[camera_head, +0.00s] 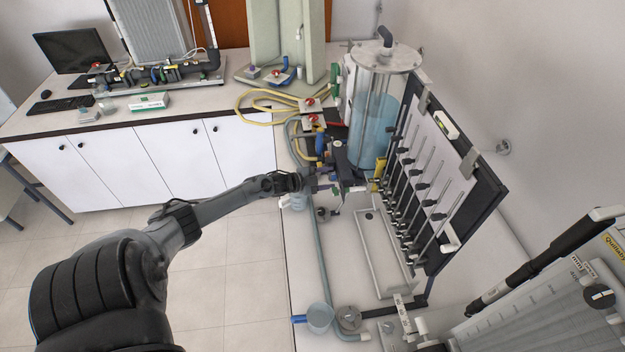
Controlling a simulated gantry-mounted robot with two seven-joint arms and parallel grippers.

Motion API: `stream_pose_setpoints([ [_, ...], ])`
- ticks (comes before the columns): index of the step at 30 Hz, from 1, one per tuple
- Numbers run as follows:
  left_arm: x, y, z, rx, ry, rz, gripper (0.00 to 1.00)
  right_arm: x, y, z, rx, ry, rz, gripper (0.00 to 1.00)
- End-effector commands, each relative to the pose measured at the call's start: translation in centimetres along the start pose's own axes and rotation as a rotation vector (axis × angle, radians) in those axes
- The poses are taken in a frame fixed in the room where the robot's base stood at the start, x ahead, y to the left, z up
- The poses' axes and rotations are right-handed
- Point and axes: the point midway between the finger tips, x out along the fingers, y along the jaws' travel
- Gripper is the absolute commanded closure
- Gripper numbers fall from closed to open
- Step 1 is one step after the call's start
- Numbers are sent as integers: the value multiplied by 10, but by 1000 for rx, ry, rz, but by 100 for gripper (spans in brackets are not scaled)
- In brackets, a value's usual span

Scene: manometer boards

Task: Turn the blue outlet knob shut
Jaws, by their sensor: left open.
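My left arm reaches in from the left, and its left gripper (318,182) is open beside the valves at the near-left foot of the clear water tank (370,130). A small blue part (320,144) stands just beyond the gripper, among hoses and dark fittings. I cannot tell whether it is the blue outlet knob. The knob may be hidden by the gripper or too small to make out. I cannot tell whether the fingertips touch a fitting. My right gripper is not in view.
The manometer board (440,165) with several tubes stands right of the tank. A metal frame (384,255) and a cup with a blue handle (320,317) sit on the near bench. Yellow hoses (265,97) loop behind. Open floor lies left of the bench.

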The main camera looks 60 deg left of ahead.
Motion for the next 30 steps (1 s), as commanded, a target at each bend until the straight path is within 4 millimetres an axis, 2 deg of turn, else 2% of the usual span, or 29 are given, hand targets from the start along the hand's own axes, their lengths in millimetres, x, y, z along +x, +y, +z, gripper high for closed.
stream_pose_setpoints([
  [21,-88,1,1,0,-2,3,46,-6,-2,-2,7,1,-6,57],
  [30,-102,0,0,0,0,1,46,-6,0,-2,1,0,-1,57],
])
